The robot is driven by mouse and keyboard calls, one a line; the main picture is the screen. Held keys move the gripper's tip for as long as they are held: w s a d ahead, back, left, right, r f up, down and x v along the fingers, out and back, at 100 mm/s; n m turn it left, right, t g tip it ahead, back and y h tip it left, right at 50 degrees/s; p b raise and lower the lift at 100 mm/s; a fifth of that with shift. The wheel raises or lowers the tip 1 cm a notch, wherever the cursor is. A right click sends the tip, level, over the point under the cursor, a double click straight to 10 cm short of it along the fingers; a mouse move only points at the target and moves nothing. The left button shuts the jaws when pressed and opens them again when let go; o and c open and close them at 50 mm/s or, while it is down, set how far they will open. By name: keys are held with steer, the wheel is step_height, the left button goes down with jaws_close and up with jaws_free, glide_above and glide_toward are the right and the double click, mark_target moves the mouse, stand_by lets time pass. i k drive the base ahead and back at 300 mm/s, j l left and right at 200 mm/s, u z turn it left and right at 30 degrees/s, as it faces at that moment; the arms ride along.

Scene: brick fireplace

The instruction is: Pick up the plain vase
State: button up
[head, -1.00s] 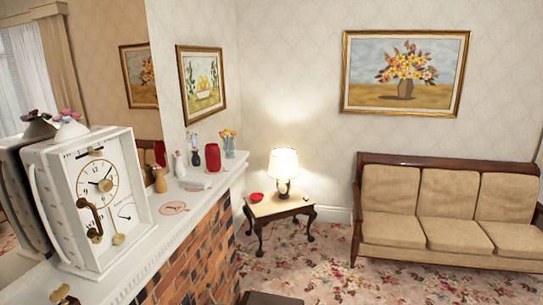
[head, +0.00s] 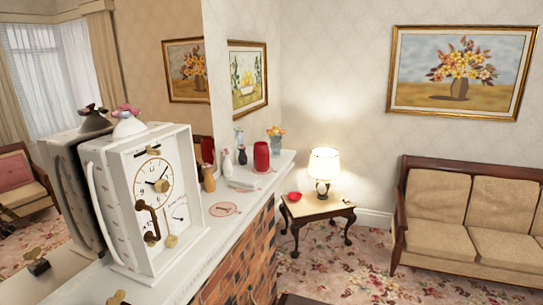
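Several vase-like things stand toward the far end of the white mantel (head: 195,258). A plain red vase (head: 261,157) stands upright there, with no flowers in it. To its left are a small white vase (head: 227,161) and a small dark vase (head: 242,157). A vase with orange flowers (head: 275,141) stands behind it, to the right. Which one is the plain vase is not certain; the red one looks plainest. My gripper is not in view.
A large white clock (head: 157,195) stands on the near mantel, with a mirror behind it. A brown figurine (head: 209,178) and pink disc (head: 223,209) lie between. A lamp table (head: 318,207) and sofa (head: 470,215) stand right; carpet (head: 345,265) is open between.

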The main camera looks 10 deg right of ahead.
mark_target(260, 151)
steer(key=i+l+u, duration=0.15)
steer(key=i+l, duration=0.3)
steer(key=i+l+u, duration=0.15)
steer(key=i+l, duration=0.25)
steer(key=l, duration=0.2)
